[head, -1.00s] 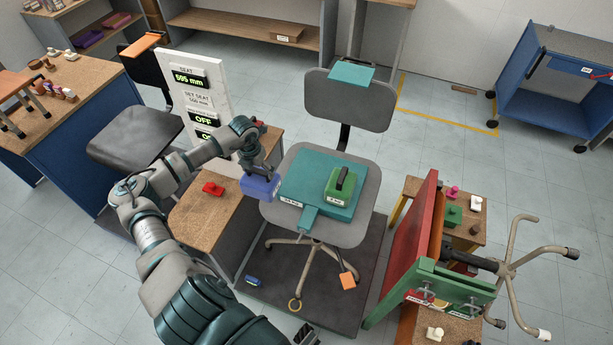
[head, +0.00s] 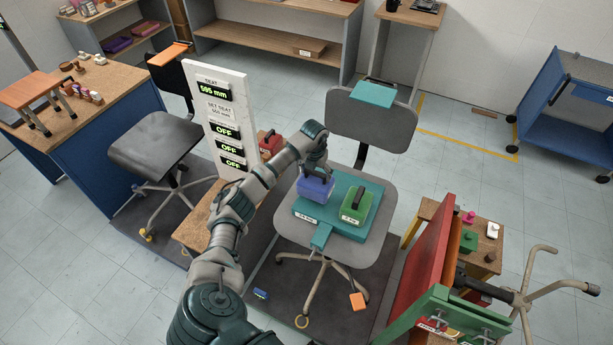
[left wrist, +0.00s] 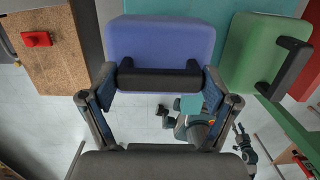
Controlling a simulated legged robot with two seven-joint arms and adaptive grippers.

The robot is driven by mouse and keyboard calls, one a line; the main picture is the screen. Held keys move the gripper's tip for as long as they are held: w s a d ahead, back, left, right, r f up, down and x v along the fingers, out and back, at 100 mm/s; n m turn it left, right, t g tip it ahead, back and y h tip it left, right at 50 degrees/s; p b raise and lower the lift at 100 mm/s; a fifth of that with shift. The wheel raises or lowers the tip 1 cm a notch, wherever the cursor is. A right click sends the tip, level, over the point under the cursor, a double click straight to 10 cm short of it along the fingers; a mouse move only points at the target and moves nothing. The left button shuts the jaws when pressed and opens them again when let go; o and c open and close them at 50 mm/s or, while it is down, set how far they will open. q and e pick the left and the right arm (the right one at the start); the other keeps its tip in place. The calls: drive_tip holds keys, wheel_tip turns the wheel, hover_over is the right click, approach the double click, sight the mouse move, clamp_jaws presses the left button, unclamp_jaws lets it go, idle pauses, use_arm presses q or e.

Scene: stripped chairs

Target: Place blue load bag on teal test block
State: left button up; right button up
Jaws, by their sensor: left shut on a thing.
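The blue load bag (head: 315,187) has a black handle and hangs from my left gripper (head: 315,172). In the head view it is over the left part of the teal test block (head: 337,223). I cannot tell if it touches the block. In the left wrist view the blue bag (left wrist: 160,40) shows close up, and both fingers of the gripper (left wrist: 158,92) are at its black handle. The teal block lies on the grey seat of the middle chair. A green load bag (head: 357,204) with a black handle sits on the block's right side. My right gripper is not seen.
A white display panel (head: 222,120) stands left of the chair beside a wooden bench. The chair's grey backrest (head: 370,118) rises behind the block. A red panel (head: 422,250) and green clamp frame stand at the right. A red object (left wrist: 37,39) lies on the bench.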

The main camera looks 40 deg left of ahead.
sight(318, 179)
use_arm(q)
drive_tip(key=shift+w+d+r, duration=0.15)
drive_tip(key=shift+w+r, duration=0.1)
drive_tip(key=shift+w, duration=0.05)
drive_tip(key=shift+d, duration=0.2)
drive_tip(key=shift+d+f, duration=0.85)
drive_tip(key=shift+f, duration=0.4)
drive_tip(key=shift+a+f, duration=0.15)
drive_tip(key=shift+a, duration=0.2)
drive_tip(key=o, duration=1.6)
drive_tip(key=shift+s+a+f, duration=0.15)
drive_tip(key=shift+a+f, duration=0.05)
drive_tip(key=shift+f, duration=0.05)
drive_tip(key=shift+a, duration=0.2)
drive_tip(key=shift+d+r, duration=0.1)
drive_tip(key=shift+d, duration=0.1)
drive_tip(key=shift+s+d+r, duration=0.15)
drive_tip(key=shift+s+r, duration=0.1)
drive_tip(key=shift+r, duration=1.7)
drive_tip(key=shift+s+d+r, duration=0.1)
drive_tip(key=shift+s+r, duration=0.15)
drive_tip(key=shift+r, duration=1.75)
drive_tip(key=shift+s+d+r, duration=0.15)
drive_tip(key=shift+s+r, duration=0.1)
drive_tip(key=shift+r, duration=1.7)
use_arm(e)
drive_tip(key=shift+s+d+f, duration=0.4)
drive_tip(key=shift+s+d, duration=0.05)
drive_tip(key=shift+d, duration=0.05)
